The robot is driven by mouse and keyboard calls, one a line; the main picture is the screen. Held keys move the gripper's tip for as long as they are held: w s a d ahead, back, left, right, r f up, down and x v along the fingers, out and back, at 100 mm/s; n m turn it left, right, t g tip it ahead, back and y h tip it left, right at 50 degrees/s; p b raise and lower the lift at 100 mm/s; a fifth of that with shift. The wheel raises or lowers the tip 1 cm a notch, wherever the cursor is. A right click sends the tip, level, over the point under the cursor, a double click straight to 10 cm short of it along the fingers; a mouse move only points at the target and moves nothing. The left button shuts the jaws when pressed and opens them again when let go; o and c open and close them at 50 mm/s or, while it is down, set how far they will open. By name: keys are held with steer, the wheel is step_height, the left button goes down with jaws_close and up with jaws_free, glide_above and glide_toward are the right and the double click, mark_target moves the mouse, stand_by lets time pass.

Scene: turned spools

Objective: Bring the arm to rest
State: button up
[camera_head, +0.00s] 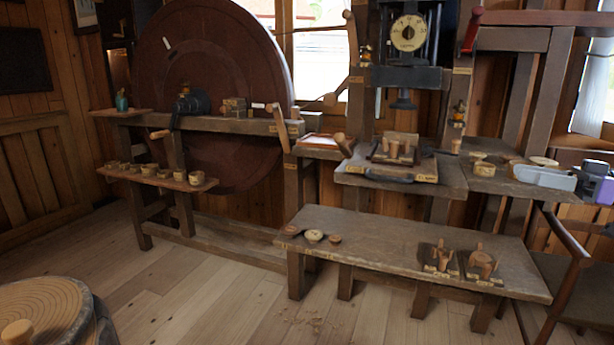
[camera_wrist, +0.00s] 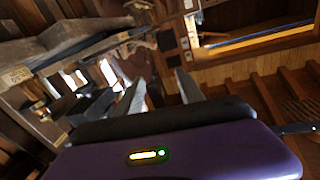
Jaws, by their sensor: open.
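My gripper (camera_head: 544,177) shows at the right edge of the head view, with a purple body, a dark band and light grey fingers. It appears in front of the right end of the workbench, raised clear of the floor. In the wrist view my gripper (camera_wrist: 160,80) has its two grey fingers apart, with nothing visible between them. The rest of my arm is mostly out of the picture.
A low bench (camera_head: 390,253) bears small turned pieces and two dark holders. A narrow shelf (camera_head: 150,178) at left holds several small pieces. A large wooden wheel (camera_head: 215,70) stands behind. A round ridged block (camera_head: 45,310) is at lower left. Floor (camera_head: 215,290) is open between.

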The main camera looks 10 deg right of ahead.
steer(key=w+d+r+m+t+h, duration=0.1)
steer(key=w+d+m+t+h, duration=0.2)
steer(key=d+m+h, duration=0.15)
steer(key=w+d+f+m+t+h, duration=0.1)
steer(key=d+f+m+h, duration=0.1)
steer(key=f+m+h, duration=0.45)
steer(key=w+d+f+m+h, duration=0.1)
steer(key=d+f+h, duration=0.2)
steer(key=f, duration=0.6)
steer(key=s+a+f+m+h, duration=0.2)
steer(key=s+a+f+h, duration=0.1)
steer(key=s+a+f, duration=0.4)
steer(key=s+a+f+m+h, duration=0.25)
steer(key=s+a+f, duration=0.25)
steer(key=a+f, duration=0.4)
steer(key=s+a+f+n+g+y, duration=0.1)
steer(key=s+a+n+y, duration=0.25)
steer(key=s+a, duration=1.3)
steer(key=s+a+n+g+y, duration=0.1)
steer(key=s+a+n+y, duration=0.3)
steer(key=s+a, duration=1.3)
step_height(320, 180, up, 19)
steer(key=s+d+n+h+p, duration=0.1)
steer(key=s+d+p, duration=0.1)
steer(key=p, duration=1.7)
steer(key=shift+s+d, duration=0.35)
steer(key=shift+s, duration=0.1)
